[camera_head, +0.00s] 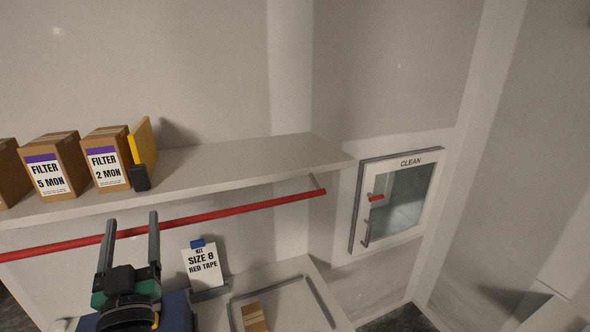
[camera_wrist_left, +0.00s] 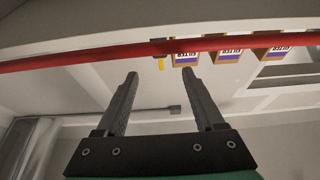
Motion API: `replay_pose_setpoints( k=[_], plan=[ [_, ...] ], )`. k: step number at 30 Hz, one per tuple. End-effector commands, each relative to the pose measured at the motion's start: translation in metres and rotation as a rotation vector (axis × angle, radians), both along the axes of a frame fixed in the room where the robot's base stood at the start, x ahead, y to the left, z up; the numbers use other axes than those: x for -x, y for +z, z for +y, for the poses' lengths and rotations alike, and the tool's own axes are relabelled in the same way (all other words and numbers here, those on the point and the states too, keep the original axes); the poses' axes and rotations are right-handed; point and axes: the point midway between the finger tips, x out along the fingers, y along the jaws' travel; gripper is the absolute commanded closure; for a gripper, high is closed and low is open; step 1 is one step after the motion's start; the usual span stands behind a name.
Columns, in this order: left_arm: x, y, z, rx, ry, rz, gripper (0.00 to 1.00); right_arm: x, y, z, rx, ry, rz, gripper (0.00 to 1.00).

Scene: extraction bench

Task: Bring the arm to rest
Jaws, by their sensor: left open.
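My left gripper (camera_head: 131,238) shows at the lower left of the head view, its two dark fingers apart and pointing up toward the shelf edge. Nothing is between the fingers. In the left wrist view the same gripper (camera_wrist_left: 160,88) is open and empty, below the red bar (camera_wrist_left: 100,60). In the head view the red bar (camera_head: 230,211) runs along under the front of the shelf, and the fingertips overlap it in the picture. I cannot tell whether they touch it. My right gripper is not in view.
A white shelf (camera_head: 240,165) carries filter boxes (camera_head: 106,160) and a yellow panel (camera_head: 143,143). A "CLEAN" hatch (camera_head: 398,204) is shut on the right wall.

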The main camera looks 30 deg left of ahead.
Motion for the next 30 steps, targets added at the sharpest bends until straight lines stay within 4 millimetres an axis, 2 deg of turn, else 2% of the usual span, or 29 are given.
replay_pose_setpoints(
  k=[2,4,5,8,11,12,15,18,20,21,24,30],
  plan=[
    [-0.001,0.002,-0.002,0.0,-0.004,0.0,0.3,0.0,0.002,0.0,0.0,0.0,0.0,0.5],
    [-0.005,0.014,-0.01,-0.003,-0.023,-0.012,0.3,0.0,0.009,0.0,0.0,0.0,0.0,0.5],
    [-0.007,0.024,-0.014,-0.006,-0.035,-0.026,0.3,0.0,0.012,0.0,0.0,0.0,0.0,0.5],
    [-0.015,0.076,-0.043,-0.014,-0.113,-0.111,0.3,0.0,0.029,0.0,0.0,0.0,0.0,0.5],
    [-0.021,0.145,-0.09,0.001,-0.294,-0.241,0.3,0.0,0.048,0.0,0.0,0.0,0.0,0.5],
    [-0.022,0.173,-0.112,0.004,-0.383,-0.29,0.3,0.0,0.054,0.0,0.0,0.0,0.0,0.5],
    [-0.014,0.232,-0.167,-0.012,-0.605,-0.386,0.3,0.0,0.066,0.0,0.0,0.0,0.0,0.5],
    [0.003,0.272,-0.214,-0.062,-0.796,-0.447,0.3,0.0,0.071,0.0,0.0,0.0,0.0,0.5],
    [0.012,0.281,-0.234,-0.104,-0.88,-0.459,0.3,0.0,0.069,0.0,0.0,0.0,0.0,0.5],
    [0.014,0.279,-0.243,-0.126,-0.915,-0.448,0.3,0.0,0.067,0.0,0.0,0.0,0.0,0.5],
    [0.014,0.278,-0.256,-0.173,-0.951,-0.42,0.3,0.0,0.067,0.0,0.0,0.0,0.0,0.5],
    [0.013,0.277,-0.255,-0.186,-0.934,-0.41,0.3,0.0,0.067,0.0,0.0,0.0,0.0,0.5]
  ],
)
